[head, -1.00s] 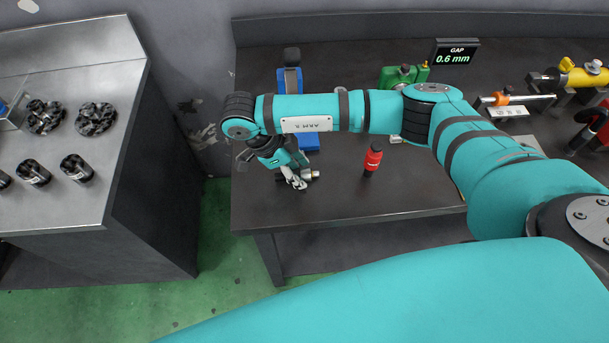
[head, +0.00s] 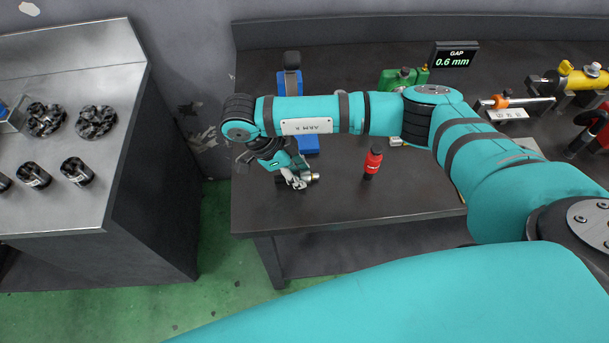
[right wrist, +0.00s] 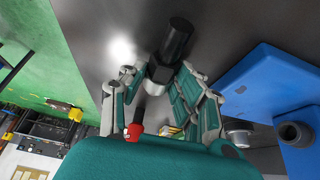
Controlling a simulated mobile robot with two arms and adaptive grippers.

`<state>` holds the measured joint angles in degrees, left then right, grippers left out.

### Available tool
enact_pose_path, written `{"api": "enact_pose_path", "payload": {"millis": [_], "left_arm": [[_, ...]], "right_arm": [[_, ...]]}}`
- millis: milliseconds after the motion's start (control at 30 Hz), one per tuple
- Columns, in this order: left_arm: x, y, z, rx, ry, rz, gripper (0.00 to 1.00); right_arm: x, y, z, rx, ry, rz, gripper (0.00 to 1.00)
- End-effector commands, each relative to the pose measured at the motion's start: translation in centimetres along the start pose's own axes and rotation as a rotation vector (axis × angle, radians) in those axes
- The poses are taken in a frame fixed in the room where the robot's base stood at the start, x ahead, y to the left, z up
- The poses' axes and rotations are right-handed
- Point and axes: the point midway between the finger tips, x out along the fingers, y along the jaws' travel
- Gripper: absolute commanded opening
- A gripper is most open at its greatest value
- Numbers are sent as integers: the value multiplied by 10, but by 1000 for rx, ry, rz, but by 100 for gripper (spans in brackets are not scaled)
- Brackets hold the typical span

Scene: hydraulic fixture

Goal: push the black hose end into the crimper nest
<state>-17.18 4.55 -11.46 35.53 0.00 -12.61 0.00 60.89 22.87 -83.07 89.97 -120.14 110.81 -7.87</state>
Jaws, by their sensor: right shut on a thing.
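My right gripper (head: 298,180) is low over the left front of the dark bench, and it also shows in the right wrist view (right wrist: 158,78). Its fingers are shut on the black hose end (right wrist: 177,38), a dark cylinder with a hex-like collar between the fingertips. In the head view only a small metallic piece shows at the fingertips. The blue crimper (head: 308,143) stands behind the gripper, partly hidden by my right arm. In the wrist view, a blue body (right wrist: 275,85) with a dark hollow round part (right wrist: 295,133) is to the right, apart from the held piece. I cannot tell which part is the nest. My left gripper is out of view.
A grey side table (head: 60,215) with black parts is at left.

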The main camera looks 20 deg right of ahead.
Motion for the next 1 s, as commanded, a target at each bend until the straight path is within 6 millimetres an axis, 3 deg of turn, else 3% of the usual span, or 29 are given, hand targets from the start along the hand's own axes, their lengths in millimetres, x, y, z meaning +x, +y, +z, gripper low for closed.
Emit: {"api": "enact_pose_path", "payload": {"millis": [733,1000], "left_arm": [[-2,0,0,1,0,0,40],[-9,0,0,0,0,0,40]], "right_arm": [[-6,0,-3,0,0,0,0],[-16,0,-8,1,0,-1,0]]}}
